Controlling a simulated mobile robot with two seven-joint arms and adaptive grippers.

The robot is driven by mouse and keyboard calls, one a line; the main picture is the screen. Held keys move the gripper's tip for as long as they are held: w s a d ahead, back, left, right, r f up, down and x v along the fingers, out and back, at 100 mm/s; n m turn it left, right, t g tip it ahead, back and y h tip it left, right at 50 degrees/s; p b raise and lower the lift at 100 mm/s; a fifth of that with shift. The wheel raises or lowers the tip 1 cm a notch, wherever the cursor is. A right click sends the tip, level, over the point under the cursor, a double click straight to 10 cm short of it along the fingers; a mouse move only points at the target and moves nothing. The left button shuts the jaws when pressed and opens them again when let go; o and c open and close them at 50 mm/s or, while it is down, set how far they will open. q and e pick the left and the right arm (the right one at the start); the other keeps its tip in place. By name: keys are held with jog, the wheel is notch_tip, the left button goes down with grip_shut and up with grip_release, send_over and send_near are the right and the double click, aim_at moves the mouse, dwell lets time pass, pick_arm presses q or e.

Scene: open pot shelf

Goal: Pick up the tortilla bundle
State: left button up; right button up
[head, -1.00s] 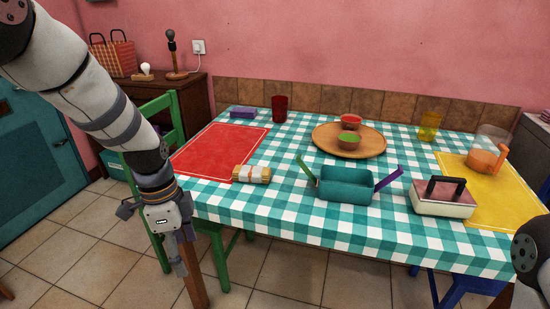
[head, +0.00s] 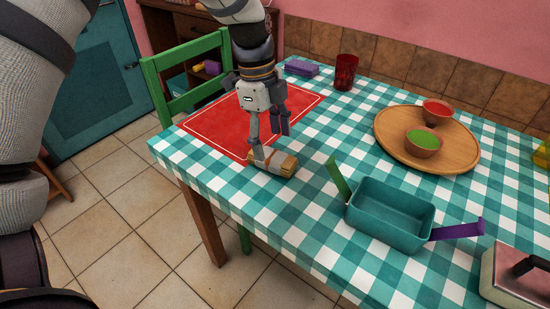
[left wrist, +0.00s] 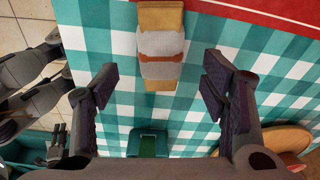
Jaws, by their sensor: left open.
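The tortilla bundle (head: 284,165) is a tan roll with a pale grey-white band, lying on the checked cloth at the near edge of the red placemat. My left gripper (head: 271,146) is above it with its fingers pointing down. One finger overlaps the bundle in the head view; contact cannot be told. In the left wrist view the bundle (left wrist: 161,45) lies between the lines of the two spread fingers, toward the top of the picture. The left gripper (left wrist: 159,84) is open and empty. A small dark shape that looks like my right gripper (left wrist: 57,145) shows in the left wrist view.
A teal pot (head: 388,217) with green and purple handles stands right of the bundle. A round wooden tray (head: 448,157) holds two bowls. A red cup (head: 346,72) and purple block (head: 301,67) stand farther back. A green chair (head: 190,76) is at the table's left.

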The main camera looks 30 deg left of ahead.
aim_at(272, 155)
pick_arm(q)
jog(key=f, duration=0.5)
jog(key=shift+d, duration=0.3)
jog(key=c, duration=1.4)
